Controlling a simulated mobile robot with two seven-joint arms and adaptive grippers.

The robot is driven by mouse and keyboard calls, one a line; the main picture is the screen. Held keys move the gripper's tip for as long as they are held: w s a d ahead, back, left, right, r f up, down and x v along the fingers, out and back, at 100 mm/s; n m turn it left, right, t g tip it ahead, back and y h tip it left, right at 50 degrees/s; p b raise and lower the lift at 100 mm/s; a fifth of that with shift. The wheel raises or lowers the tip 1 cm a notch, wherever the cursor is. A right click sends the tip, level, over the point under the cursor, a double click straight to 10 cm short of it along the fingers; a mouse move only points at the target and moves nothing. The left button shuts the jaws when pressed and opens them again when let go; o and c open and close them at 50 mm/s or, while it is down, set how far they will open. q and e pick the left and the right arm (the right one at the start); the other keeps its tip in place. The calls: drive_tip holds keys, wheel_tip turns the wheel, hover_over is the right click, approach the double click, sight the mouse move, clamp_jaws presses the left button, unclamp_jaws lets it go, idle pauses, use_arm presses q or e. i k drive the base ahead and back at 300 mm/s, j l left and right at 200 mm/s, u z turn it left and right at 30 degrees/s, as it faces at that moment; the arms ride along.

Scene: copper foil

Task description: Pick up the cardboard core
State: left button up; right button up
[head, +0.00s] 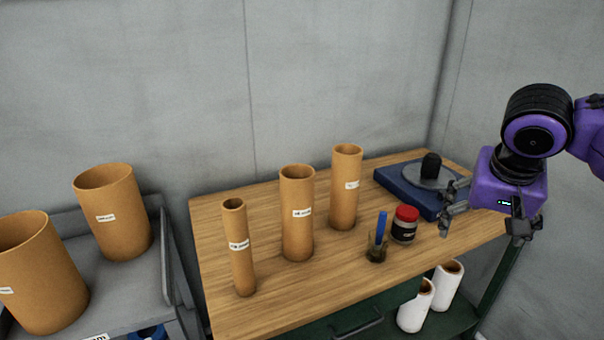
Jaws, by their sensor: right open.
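Three upright brown cardboard cores with white labels stand in a row on the wooden tabletop: a narrow one (242,268), a wider middle one (297,235) and another (344,205) farther right. Two wider cardboard cores stand on the grey cart at the left, one at the back (125,232) and one at the front (45,285), cut by the picture's left edge. Which core is meant cannot be told. My right gripper (483,229) is open and empty at the table's right end, well right of all the cores. My left gripper is not in view.
A jar with a red lid (404,229) and a small glass holding a blue item (379,243) stand right of the cores. A blue device with a round plate (398,186) sits at the back right. White rolls (414,310) stand on the green lower shelf.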

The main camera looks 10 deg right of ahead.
sight(346, 157)
drive_tip(key=i+l+u, duration=0.65)
drive_tip(key=i, duration=0.15)
drive_tip(key=i+j, duration=0.05)
drive_tip(key=j, duration=0.05)
